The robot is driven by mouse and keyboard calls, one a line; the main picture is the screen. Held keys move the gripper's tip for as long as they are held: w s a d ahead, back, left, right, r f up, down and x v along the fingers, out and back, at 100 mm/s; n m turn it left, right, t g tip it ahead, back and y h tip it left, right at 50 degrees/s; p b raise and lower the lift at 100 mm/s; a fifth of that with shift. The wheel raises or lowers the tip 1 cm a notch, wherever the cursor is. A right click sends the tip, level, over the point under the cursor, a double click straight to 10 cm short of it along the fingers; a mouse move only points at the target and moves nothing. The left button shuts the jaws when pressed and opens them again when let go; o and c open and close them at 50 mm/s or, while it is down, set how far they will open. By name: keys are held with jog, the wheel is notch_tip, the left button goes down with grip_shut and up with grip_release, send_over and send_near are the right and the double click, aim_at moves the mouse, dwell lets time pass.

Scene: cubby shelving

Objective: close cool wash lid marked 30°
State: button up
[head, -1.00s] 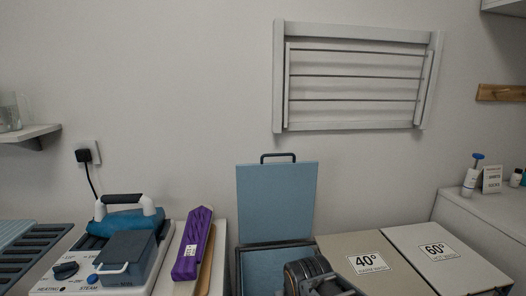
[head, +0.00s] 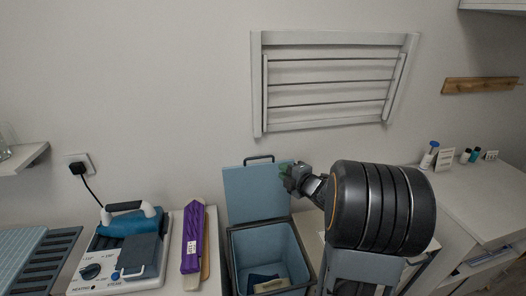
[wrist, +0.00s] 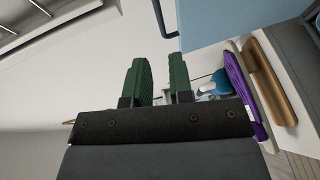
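The cool wash lid (head: 248,190) is a light blue panel standing open and upright behind its blue bin (head: 284,245), with a dark handle (head: 259,157) on its top edge. No 30° mark shows on the visible face. My gripper (head: 288,177) is at the lid's upper right edge in the head view; contact cannot be told. In the wrist view, the green fingers of my gripper (wrist: 158,78) are apart with nothing between them. The lid (wrist: 215,22) and its handle (wrist: 163,18) show beyond the fingers, at the top right.
Dark blue and beige cloth (head: 268,284) lies in the bin. My arm hides most of the lids to its right. A purple ironing item (head: 193,240) and a steam iron station (head: 125,245) stand left. A folding rack (head: 335,85) hangs on the wall above.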

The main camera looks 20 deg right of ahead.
jog(key=p+x, duration=0.2)
jog(key=x, duration=1.1)
jog(key=shift+p, duration=0.4)
jog(key=shift+a, duration=0.1)
grip_shut()
